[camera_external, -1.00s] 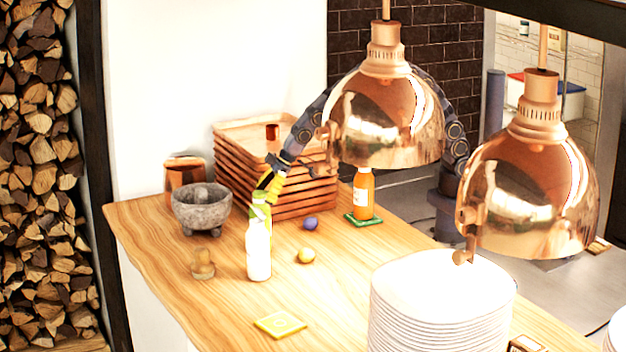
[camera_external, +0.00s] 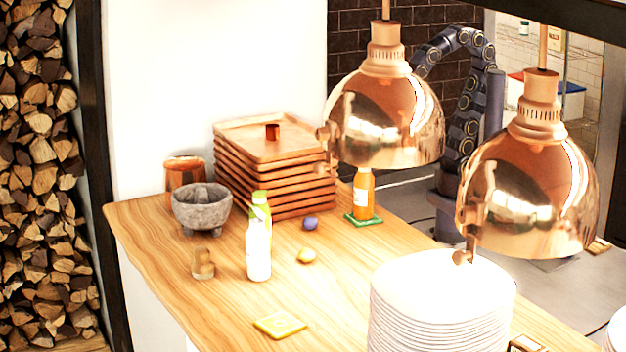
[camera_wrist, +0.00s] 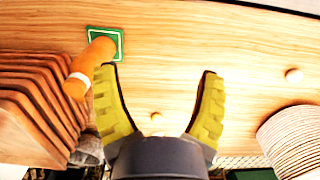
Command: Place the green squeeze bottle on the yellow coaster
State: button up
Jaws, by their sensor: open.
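The green squeeze bottle (camera_external: 260,200) stands upright on the wooden counter in the external view, partly hidden behind a white bottle (camera_external: 258,252). The yellow coaster (camera_external: 280,325) lies flat and bare near the counter's front edge, apart from the bottle. My gripper (camera_wrist: 157,73) shows in the wrist view with its yellow fingers spread wide and nothing between them. In the external view it is hidden behind the left copper lamp, well away from the green bottle. I cannot make out the green bottle or the yellow coaster in the wrist view.
An orange bottle (camera_external: 364,195) stands on a green coaster (camera_external: 350,219). Stacked wooden trays (camera_external: 235,160), a stone mortar (camera_external: 202,210) and small round items surround the green bottle. Copper lamps (camera_external: 385,120) hang above; stacked plates (camera_external: 440,310) stand right. Counter around the yellow coaster is clear.

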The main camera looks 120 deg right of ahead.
jog(key=o, duration=0.4)
jog(key=shift+g, duration=0.4)
jog(key=s, duration=0.4)
jog(key=shift+s+a+f, duration=0.15)
jog(key=shift+s+f, duration=0.05)
jog(key=shift+s, duration=0.05)
